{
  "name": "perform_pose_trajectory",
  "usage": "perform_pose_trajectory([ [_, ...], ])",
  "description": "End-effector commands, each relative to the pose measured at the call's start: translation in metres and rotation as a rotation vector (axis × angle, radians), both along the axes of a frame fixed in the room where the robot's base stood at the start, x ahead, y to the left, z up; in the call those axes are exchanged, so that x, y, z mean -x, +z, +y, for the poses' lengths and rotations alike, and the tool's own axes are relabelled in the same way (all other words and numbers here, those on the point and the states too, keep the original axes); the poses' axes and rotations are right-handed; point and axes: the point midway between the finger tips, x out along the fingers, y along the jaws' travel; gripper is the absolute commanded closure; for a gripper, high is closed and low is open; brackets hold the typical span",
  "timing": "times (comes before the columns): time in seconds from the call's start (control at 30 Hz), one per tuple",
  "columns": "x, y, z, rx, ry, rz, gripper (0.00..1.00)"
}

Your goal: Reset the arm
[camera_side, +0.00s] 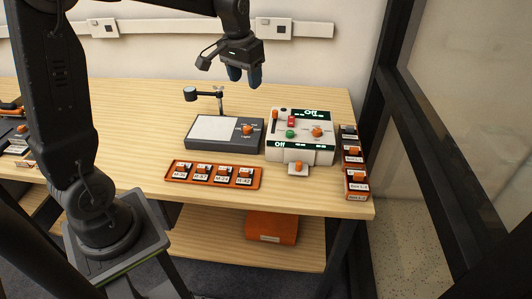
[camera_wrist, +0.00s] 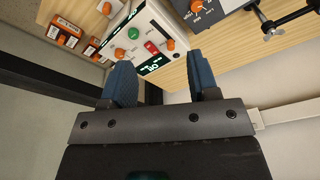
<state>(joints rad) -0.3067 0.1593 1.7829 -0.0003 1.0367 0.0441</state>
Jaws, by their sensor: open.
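My gripper (camera_side: 244,77) hangs above the back of the wooden table (camera_side: 310,95), over the area behind the white device. Its two blue fingers point down and hold nothing. In the wrist view my gripper (camera_wrist: 163,85) shows both blue fingers spread apart with an empty gap between them. My arm rises from its base at the left and reaches over the table from above.
A white control box (camera_side: 300,150) with "Off" displays stands at the table's right. Beside it are a grey panel (camera_side: 210,143) with a small stand, an orange tray (camera_side: 212,185) of labelled pieces, and orange boxes (camera_side: 356,184). A dark frame stands at far right.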

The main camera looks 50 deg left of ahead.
Motion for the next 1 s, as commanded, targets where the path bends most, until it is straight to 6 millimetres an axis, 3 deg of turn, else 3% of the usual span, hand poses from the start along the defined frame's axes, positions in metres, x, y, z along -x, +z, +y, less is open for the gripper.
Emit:
perform_pose_trajectory([
  [0.1,0.038,0.025,-0.036,-0.017,-0.054,-0.065,0.45],
  [0.23,0.081,0.038,-0.068,-0.029,-0.108,-0.133,0.45],
  [0.53,0.175,0.033,-0.116,-0.039,-0.223,-0.277,0.45],
  [0.7,0.201,0.023,-0.126,-0.038,-0.255,-0.319,0.45],
  [1.0,0.207,0.021,-0.128,-0.036,-0.263,-0.328,0.45],
])
